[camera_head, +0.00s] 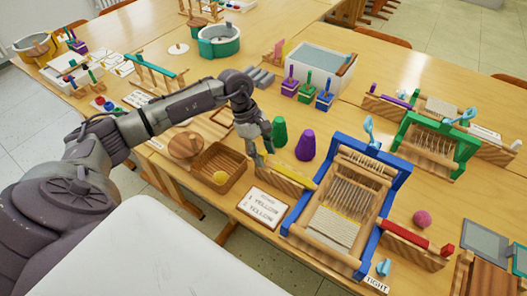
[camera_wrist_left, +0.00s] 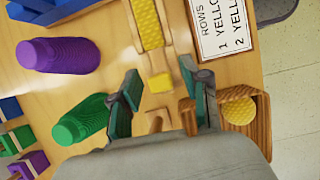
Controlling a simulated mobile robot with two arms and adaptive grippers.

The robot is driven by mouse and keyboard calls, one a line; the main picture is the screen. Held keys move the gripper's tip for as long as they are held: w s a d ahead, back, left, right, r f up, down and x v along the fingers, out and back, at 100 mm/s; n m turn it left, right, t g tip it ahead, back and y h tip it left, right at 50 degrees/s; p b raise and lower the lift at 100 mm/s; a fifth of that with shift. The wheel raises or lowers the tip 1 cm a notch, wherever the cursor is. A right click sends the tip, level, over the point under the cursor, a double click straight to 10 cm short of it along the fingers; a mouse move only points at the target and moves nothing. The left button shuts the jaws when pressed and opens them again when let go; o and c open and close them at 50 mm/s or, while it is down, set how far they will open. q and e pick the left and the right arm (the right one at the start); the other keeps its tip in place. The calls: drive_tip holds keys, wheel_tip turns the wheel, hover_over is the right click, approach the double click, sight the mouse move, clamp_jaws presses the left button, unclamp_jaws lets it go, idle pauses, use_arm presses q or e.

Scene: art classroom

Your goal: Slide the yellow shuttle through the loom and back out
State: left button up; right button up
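The yellow shuttle (camera_head: 296,177) lies on a wooden rest to the left of the blue-framed loom (camera_head: 385,201). In the left wrist view the shuttle (camera_wrist_left: 147,24) runs up and away, with its yellow near tip between and beyond my fingers. My left gripper (camera_head: 263,154) is low at the shuttle's left end. Its teal fingers (camera_wrist_left: 162,103) stand apart, with visible gaps on both sides of the shuttle tip. The loom has pale warp threads and a woven part toward the front. My right gripper is not in view.
A card (camera_head: 262,208) reading yellow rows lies in front of the shuttle. A wooden tray (camera_head: 233,181) with a yellow ball is to the left. Green (camera_head: 279,132) and purple (camera_head: 305,146) cones stand behind. A red shuttle (camera_head: 405,236) lies right of the loom.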

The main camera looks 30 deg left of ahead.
sight(313, 186)
use_arm(q)
clamp_jaws()
drive_tip(key=d+b, duration=0.2)
drive_tip(key=d, duration=1.2)
drive_tip(key=shift+b, duration=0.4)
drive_tip(key=shift+c, duration=1.3)
unclamp_jaws()
drive_tip(key=shift+d, duration=0.1)
drive_tip(key=o, duration=0.4)
drive_tip(key=shift+d, duration=0.1)
